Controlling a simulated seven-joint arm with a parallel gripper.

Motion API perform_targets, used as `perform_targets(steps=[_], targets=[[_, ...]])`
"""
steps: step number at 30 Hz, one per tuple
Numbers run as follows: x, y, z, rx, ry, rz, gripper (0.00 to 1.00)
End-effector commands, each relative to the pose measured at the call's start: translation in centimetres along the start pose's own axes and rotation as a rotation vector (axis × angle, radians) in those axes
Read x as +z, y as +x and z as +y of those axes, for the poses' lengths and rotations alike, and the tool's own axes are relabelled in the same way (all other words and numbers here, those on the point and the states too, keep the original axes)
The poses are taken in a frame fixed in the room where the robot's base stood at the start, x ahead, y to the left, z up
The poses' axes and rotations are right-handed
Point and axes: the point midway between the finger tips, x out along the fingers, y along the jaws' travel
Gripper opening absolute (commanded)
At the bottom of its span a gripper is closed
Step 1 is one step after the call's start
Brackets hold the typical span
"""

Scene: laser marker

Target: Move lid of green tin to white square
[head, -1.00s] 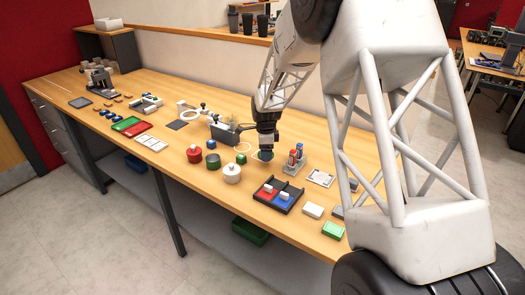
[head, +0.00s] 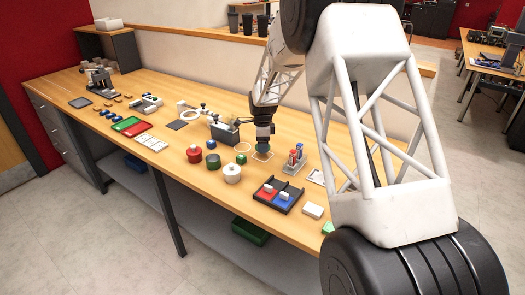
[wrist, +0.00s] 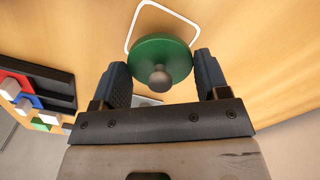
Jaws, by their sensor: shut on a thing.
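My gripper (wrist: 162,80) is shut on the green lid (wrist: 160,60), a round disc with a grey knob, held between the two fingers in the wrist view. The white square (wrist: 155,8) is an outline on the table, partly covered by the lid in that view. In the head view the white square (head: 262,156) lies just below my gripper (head: 264,146). I cannot tell whether the lid touches the table.
A red tin (head: 194,154) and a white tin (head: 232,173) stand left of the square. A rack with bottles (head: 295,160) and a black tray (head: 278,195) stand to the right and front.

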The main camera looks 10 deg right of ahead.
Motion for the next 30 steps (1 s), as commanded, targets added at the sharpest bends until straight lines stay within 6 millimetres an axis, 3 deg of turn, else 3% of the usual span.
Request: perform_targets(steps=[10,25,26,30], targets=[[0.0,3.1,0.0,0.001,0.000,0.000,0.46],[0.0,3.7,0.0,0.001,0.000,0.000,0.46],[0.0,3.7,0.0,0.001,0.000,0.000,0.70],[0.0,3.7,0.0,0.001,0.000,0.000,0.91]])
